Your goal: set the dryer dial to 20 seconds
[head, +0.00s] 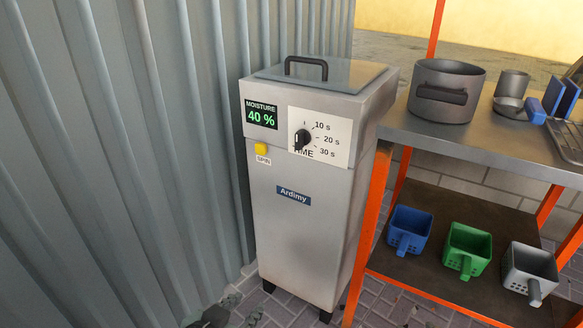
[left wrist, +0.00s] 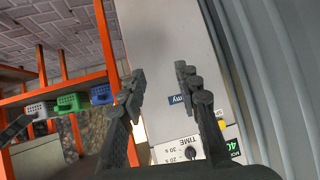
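The grey dryer (head: 290,220) stands upright beside the corrugated wall. Its black dial (head: 302,140) sits on a white plate marked 10 s, 20 s and 30 s. The knob's grip stands nearly upright, its lower end over the TIME label; which mark it points at is unclear. In the left wrist view the dial (left wrist: 191,153) shows upside down, low in the picture. My left gripper (left wrist: 160,75) is open and empty, its fingers in front of the dryer, apart from the dial. My right gripper is not in view.
A moisture display (head: 261,114) reads 40 %, above a yellow SPIN button (head: 261,149). The lid (head: 320,75) is closed. An orange-framed table (head: 480,145) with a grey pot (head: 446,90) stands close on the right. Blue, green and grey baskets sit on its lower shelf.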

